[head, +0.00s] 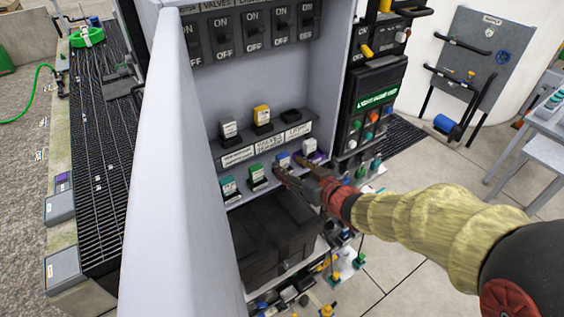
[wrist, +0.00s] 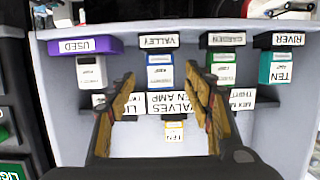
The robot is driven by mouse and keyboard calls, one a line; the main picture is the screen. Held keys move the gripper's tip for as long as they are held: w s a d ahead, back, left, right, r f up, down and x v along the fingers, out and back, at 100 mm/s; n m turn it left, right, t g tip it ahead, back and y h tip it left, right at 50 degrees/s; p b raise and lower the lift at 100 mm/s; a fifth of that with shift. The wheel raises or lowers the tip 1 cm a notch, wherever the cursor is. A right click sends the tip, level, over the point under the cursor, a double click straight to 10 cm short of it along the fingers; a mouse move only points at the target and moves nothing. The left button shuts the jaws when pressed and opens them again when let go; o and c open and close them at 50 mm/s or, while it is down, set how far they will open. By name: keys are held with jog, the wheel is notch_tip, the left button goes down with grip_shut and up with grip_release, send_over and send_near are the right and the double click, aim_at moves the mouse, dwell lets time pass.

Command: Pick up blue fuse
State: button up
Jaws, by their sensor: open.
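The blue fuse (head: 283,160) sits upright in the lower fuse row of the grey cabinet, partly hidden by my gripper (head: 289,168) in the head view. In the wrist view, which is upside down, the blue fuse (wrist: 160,77) with a white label stands in the slot marked VALLEY. My gripper (wrist: 160,84) is open, with one finger on each side of the blue fuse's line. The fingers look empty. I cannot tell how far their tips are from the fuse.
A green fuse (wrist: 223,70) and a teal fuse (wrist: 280,68) stand on one side of the blue one. A white fuse (wrist: 91,72) by the purple USED label (wrist: 85,45) stands on the other. A yellow fuse (head: 262,115) is in the upper row. The cabinet door (head: 185,170) stands open at left.

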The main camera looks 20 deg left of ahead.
aim_at(285, 163)
jog(key=x, duration=0.3)
jog(key=shift+w+a+f, duration=0.15)
jog(key=shift+f, duration=0.05)
jog(key=shift+c, duration=1.2)
jog(key=c, duration=1)
